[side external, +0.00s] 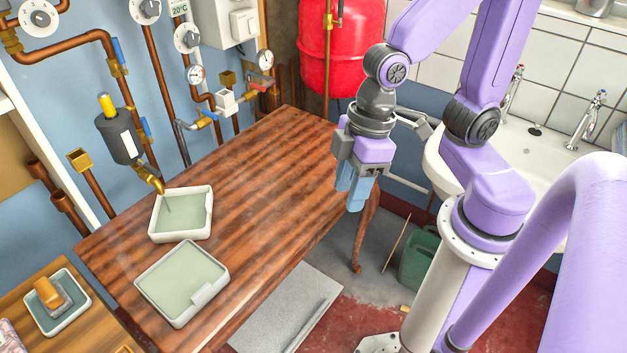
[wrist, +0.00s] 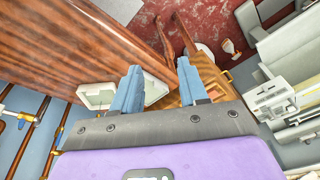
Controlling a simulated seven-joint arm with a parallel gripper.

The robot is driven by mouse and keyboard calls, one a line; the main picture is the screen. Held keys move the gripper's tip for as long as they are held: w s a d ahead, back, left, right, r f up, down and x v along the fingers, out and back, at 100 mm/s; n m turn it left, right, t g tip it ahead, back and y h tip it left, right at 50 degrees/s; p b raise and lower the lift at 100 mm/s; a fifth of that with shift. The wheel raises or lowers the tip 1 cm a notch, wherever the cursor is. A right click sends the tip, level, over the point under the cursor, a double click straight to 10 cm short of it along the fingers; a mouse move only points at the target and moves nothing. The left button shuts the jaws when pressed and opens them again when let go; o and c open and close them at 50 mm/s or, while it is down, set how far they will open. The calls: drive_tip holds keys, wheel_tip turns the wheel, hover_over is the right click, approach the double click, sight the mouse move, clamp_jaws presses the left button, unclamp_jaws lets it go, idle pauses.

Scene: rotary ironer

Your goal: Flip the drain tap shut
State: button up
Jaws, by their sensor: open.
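A brass tap (side external: 150,178) sticks out below a dark grey cylinder (side external: 118,138) with a yellow top, at the wall on the left. It appears to be the drain tap. Its spout is over a pale tray (side external: 207,232) on the wooden table, and a thin stream seems to fall into the tray. Whether its handle is open or shut is too small to tell. My gripper (side external: 354,192) is open and empty, fingers down, by the table's right end, far from the tap. Its two blue fingers stand apart in the wrist view (wrist: 158,70), where I cannot make out the tap.
A second pale tray (side external: 222,290) lies nearer on the wooden table (side external: 270,170). Pipes with blue-handled valves and gauges line the wall. A red tank (side external: 340,45) hangs behind my gripper, and a sink (side external: 535,160) is at right. The table's middle is clear.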

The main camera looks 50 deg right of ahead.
drive_tip(key=s+d+r+n+h, duration=0.2)
drive_tip(key=s+d, duration=0.3)
drive_tip(key=d, duration=0.3)
drive_tip(key=w+a+f+m+t+y, duration=0.2)
drive_tip(key=w+a+f+m+y, duration=0.15)
drive_tip(key=w+a, duration=0.75)
drive_tip(key=w+a+f+m+t+y, duration=0.2)
drive_tip(key=w+a+f+m+t, duration=0.15)
drive_tip(key=w+a, duration=0.75)
drive_tip(key=m+t+h, duration=0.6)
drive_tip(key=m+t, duration=0.2)
drive_tip(key=t, duration=0.4)
approach(139, 160)
drive_tip(key=w, duration=0.6)
drive_tip(key=shift+d+f, duration=0.2)
drive_tip(key=shift+f, duration=0.15)
